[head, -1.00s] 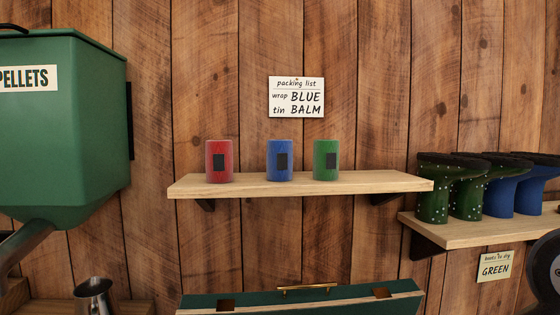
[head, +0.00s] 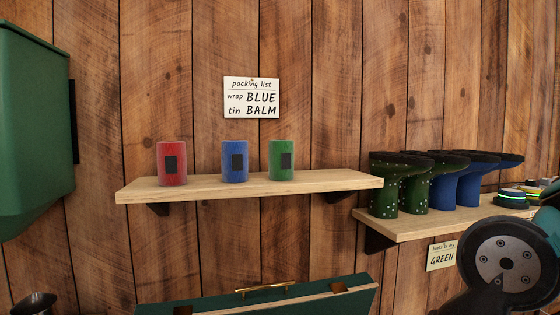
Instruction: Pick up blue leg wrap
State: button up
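The blue leg wrap (head: 235,162) stands upright on a wooden wall shelf (head: 330,183). It is a blue roll with a dark patch on its front. A red wrap (head: 171,164) stands to its left and a green wrap (head: 281,160) to its right, with small gaps between them. A packing list (head: 251,98) on the wall above reads wrap BLUE, tin BALM. Part of my arm shows at the lower right, but my gripper is outside the picture.
A green box with a brass handle (head: 265,289) is below the shelf. A lower shelf (head: 400,228) at right holds green boots (head: 384,192) and blue boots (head: 470,188). A green feed bin (head: 35,130) is at left. The shelf's right part is bare.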

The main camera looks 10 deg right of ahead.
aim_at(234, 153)
jog(key=u, duration=1.4)
jog(key=k, duration=0.75)
jog(key=z, duration=0.75)
jog(key=i, duration=0.95)
